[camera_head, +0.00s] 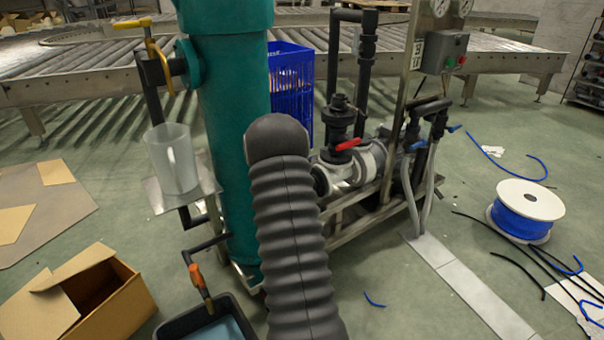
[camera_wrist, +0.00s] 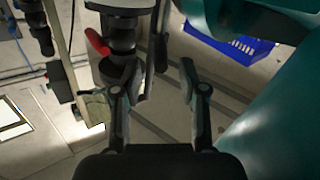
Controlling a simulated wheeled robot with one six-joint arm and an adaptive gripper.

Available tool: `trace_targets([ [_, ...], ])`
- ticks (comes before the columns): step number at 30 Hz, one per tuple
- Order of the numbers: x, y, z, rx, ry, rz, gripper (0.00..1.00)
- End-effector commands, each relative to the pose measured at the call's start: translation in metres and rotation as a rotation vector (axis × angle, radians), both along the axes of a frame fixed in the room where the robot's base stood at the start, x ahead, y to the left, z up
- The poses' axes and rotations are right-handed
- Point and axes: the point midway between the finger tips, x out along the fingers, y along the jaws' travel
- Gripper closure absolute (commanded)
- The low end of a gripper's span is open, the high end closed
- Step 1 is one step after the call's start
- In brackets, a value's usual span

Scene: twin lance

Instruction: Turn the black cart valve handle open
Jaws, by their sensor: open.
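The cart's black valve body (camera_head: 338,117) stands on the pipework right of the teal tank in the head view, with a red lever handle (camera_head: 348,144) on its front. In the wrist view a black valve column (camera_wrist: 122,40) is at upper left, with a red handle (camera_wrist: 97,42) on its left side. I cannot make out a separate black handle. My gripper (camera_wrist: 158,78) is open and empty in the wrist view, its fingers pointing toward the pipework. The red handle lies outside them, beyond the left finger. In the head view my ribbed dark arm hides the gripper.
The teal tank (camera_head: 232,110) stands close left of my arm and fills the wrist view's right side. A blue crate (camera_head: 291,90) is behind it. A clear jug (camera_head: 174,158) sits on a side shelf. A cable spool (camera_head: 528,208) and loose cables lie on the floor at right.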

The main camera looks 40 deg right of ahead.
Motion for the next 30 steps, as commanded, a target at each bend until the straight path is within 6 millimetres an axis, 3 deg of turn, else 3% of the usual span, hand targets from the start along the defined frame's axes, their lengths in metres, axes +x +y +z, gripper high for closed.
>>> trace_targets([
  [6, -0.02, 0.039, 0.0, 0.0, 0.002, 0.002, 0.58],
  [12, -0.032, 0.061, 0.0, 0.0, 0.001, 0.0, 0.58],
  [24, -0.036, 0.068, 0.0, -0.001, -0.001, -0.001, 0.58],
  [30, -0.028, 0.076, 0.008, 0.022, -0.007, 0.027, 1.0],
])
